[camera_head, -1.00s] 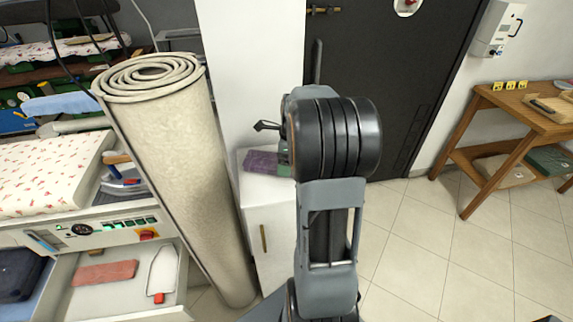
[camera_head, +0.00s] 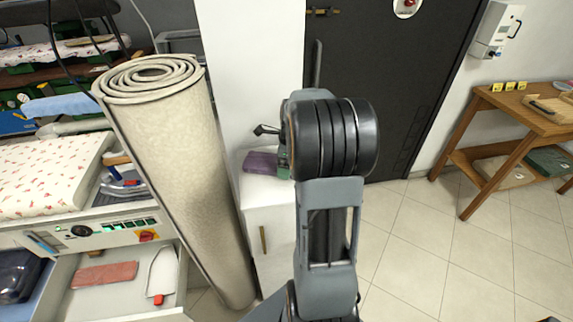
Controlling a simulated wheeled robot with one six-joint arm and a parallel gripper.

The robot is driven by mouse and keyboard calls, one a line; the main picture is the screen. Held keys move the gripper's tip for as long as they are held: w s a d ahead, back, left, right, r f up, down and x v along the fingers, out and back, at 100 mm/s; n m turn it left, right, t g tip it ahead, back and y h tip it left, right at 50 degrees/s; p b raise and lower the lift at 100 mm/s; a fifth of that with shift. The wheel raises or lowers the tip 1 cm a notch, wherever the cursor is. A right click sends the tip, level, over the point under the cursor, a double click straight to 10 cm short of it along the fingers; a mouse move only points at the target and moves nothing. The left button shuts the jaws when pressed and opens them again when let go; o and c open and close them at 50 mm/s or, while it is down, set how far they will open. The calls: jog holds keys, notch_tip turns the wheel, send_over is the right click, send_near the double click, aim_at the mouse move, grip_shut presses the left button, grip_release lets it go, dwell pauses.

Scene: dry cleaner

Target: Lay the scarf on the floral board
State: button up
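The scarf looks to be the folded purple cloth (camera_head: 260,163) lying on top of the white cabinet (camera_head: 262,200), left of my arm. The floral board (camera_head: 45,175) is the white padded surface with small red flowers at the left. My gripper (camera_head: 260,130) shows as a small dark shape sticking out left from behind my arm, above the purple cloth and apart from it in the picture. My arm hides most of the gripper, and whether its fingers are apart cannot be made out. Nothing shows held in it.
A tall rolled cream carpet (camera_head: 170,170) leans between the cabinet and the floral board. An open drawer (camera_head: 125,270) juts out below the board. A dark door (camera_head: 400,80) stands behind my arm, and a wooden table (camera_head: 520,105) is at the right. The tiled floor there is clear.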

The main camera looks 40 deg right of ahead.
jog(key=shift+r, duration=0.45)
notch_tip(320, 180, up, 2)
jog(key=shift+r, duration=0.1)
jog(key=s+a+r+b, duration=0.1)
jog(key=s+a+r, duration=0.8)
jog(key=s+r, duration=0.1)
jog(key=shift+s+a+b, duration=0.15)
jog(key=shift+a+b, duration=0.15)
jog(key=shift+b, duration=0.05)
